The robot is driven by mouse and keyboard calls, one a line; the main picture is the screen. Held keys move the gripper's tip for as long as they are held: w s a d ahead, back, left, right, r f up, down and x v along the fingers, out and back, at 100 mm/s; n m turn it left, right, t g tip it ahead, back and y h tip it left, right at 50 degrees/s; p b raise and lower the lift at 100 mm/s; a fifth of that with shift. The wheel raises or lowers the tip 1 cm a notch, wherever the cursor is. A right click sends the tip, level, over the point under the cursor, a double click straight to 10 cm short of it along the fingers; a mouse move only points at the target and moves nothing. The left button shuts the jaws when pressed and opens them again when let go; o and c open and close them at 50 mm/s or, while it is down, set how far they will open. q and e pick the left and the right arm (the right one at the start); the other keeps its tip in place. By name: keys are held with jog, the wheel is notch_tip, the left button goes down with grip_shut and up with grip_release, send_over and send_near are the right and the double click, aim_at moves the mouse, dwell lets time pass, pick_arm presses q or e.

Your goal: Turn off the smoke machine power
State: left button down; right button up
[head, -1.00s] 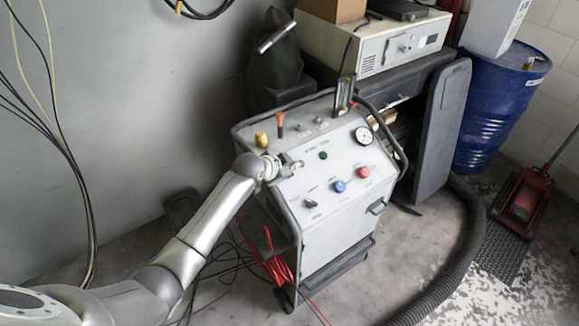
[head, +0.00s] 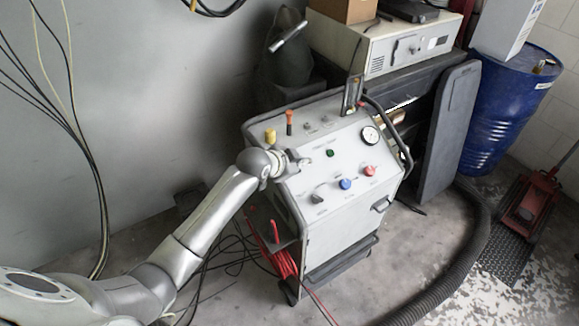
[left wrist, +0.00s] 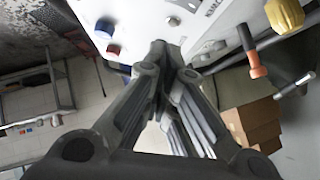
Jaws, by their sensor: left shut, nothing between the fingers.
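The smoke machine (head: 335,220) is a light grey wheeled cabinet with a sloped control panel. The panel bears a dark rotary knob (head: 318,196), a blue knob (head: 345,184), a red knob (head: 370,170), a green button (head: 330,153) and a round gauge (head: 370,135). My left gripper (head: 302,161) is over the panel's upper left, left of the green button. In the left wrist view its fingers (left wrist: 165,48) are shut and empty, pointing at the panel. The blue knob (left wrist: 113,51) and red knob (left wrist: 105,27) show left of them there. Panel lettering is mostly unreadable.
A yellow cap (head: 270,136) and an orange-topped lever (head: 289,122) stand behind the gripper. A black hose (head: 465,265), blue drum (head: 500,110) and red jack (head: 528,203) lie to the right.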

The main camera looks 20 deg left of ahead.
pick_arm(q)
jog(key=v, duration=0.4)
jog(key=b+v, duration=0.1)
jog(key=v, duration=0.1)
jog(key=shift+s+d+f, duration=0.25)
jog(key=shift+d+f, duration=0.05)
pick_arm(e)
jog(key=shift+w+a+f, duration=0.15)
jog(key=shift+w+f, duration=0.1)
jog(key=shift+f, duration=0.4)
jog(key=shift+a, duration=0.1)
